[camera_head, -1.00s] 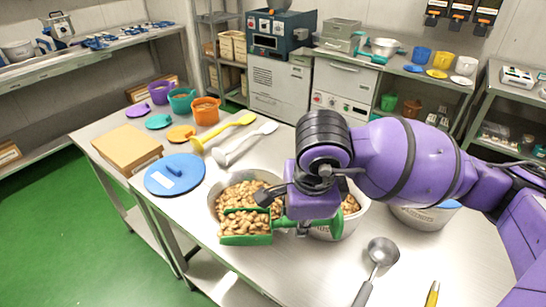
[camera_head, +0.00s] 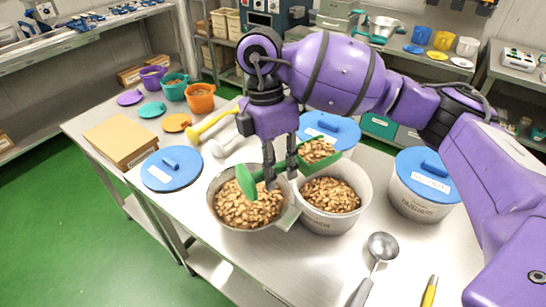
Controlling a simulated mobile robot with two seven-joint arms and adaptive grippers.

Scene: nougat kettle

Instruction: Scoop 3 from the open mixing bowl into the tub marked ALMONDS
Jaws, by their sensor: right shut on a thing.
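My right gripper (camera_head: 280,176) is shut on the handle of a green scoop (camera_head: 334,158). The scoop's pan holds a load of almonds and is above the far side of an open white tub (camera_head: 333,224). The handle's wide end reaches left over the open steel mixing bowl (camera_head: 222,218). The bowl holds many almonds and stands directly left of the tub. The tub also holds almonds; print on its front is too small to read surely. My left gripper is not in view.
A blue-lidded hazelnuts tub (camera_head: 418,207) stands right, another blue-lidded tub (camera_head: 331,128) behind. A steel ladle (camera_head: 382,247) and a yellow-handled tool (camera_head: 430,291) lie in front right. A loose blue lid (camera_head: 172,168) and a cardboard box (camera_head: 120,141) lie left.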

